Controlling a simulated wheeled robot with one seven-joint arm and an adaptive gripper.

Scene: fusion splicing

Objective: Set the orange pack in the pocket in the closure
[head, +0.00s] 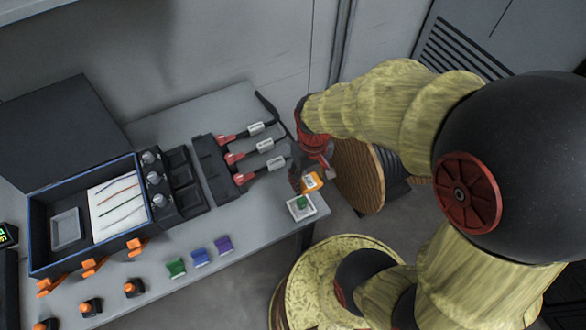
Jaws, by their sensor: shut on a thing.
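My gripper (300,177) is at the right end of the table, fingers pointing down. It is shut on the orange pack (313,182), which has a pale label. The gripper partly hides the pack. The pack is just above and behind a small white tray (309,214) that has a green piece in it; I cannot tell the exact gap. The closure (145,205) looks to be the open dark box with blue edges at the left. A grey rectangular pocket (66,229) lies in its left part, and it looks empty. The gripper is far to the right of it.
A white sheet with coloured strands (117,205) lies in the box. Black units with red-ended cables (230,157) stand between box and gripper. Green (176,267), blue (200,257) and purple (223,245) packs and several orange-topped pieces (134,288) line the front. A wooden reel (358,175) stands beyond the table.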

